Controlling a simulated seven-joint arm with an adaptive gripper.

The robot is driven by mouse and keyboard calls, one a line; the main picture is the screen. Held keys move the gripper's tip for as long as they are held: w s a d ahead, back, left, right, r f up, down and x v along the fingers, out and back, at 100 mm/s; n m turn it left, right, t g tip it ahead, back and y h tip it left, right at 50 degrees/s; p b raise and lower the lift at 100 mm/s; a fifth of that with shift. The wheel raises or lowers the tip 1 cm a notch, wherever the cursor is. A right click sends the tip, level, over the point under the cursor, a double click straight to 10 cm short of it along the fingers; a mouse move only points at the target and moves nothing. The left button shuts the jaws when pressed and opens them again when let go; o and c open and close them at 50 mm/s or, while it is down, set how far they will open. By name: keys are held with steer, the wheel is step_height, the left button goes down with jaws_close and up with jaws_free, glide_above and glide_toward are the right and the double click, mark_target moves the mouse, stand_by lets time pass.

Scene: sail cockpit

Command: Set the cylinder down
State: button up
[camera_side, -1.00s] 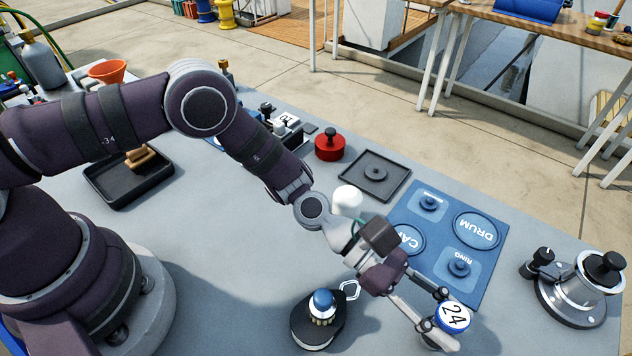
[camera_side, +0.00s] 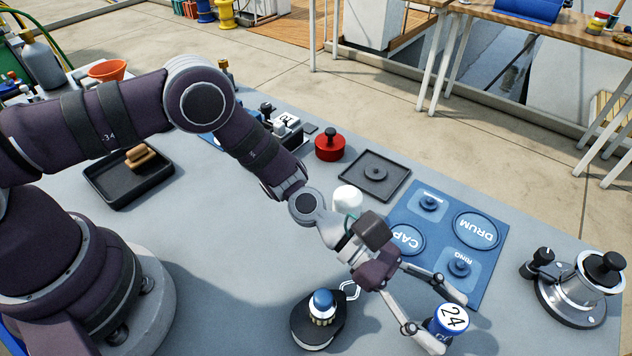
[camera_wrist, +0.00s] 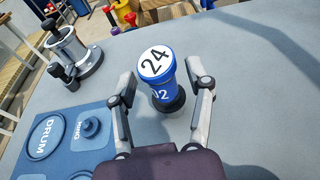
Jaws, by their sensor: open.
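The blue cylinder (camera_side: 447,322) with a white top marked 24 stands upright at the front right of the table in the side view. It also shows in the wrist view (camera_wrist: 162,80), with a dark base beneath it. My gripper (camera_side: 441,322) is open, with one finger on each side of the cylinder. In the wrist view, gaps show between the cylinder and both fingers of my gripper (camera_wrist: 163,88). Whether the dark base is part of the cylinder or a separate piece, I cannot tell.
A blue board (camera_side: 478,268) labelled DRUM, CAP and RING lies behind my gripper. A metal winch (camera_side: 590,285) stands to the right. A black block with a blue knob (camera_side: 318,322) sits to the left. A black square tray (camera_side: 374,177) and red pot (camera_side: 329,146) are farther back.

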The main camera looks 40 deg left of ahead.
steer(key=v, duration=1)
steer(key=shift+a+r, duration=0.1)
steer(key=shift+a, duration=0.25)
steer(key=shift+a+r, duration=0.15)
steer(key=shift+a, duration=0.1)
steer(key=s+a+r+m+t+y, duration=0.2)
steer(key=a+r+m+y, duration=0.4)
steer(key=a+m, duration=0.3)
steer(key=s+a+r+m+t+y, duration=0.3)
steer(key=a+r+m+y, duration=0.4)
steer(key=a, duration=0.5)
steer(key=shift+s+a+r+m+t+y, duration=0.15)
steer(key=shift+s+a+m+t+y, duration=0.15)
steer(key=shift+s+m+y, duration=0.6)
steer(key=shift+w, duration=0.15)
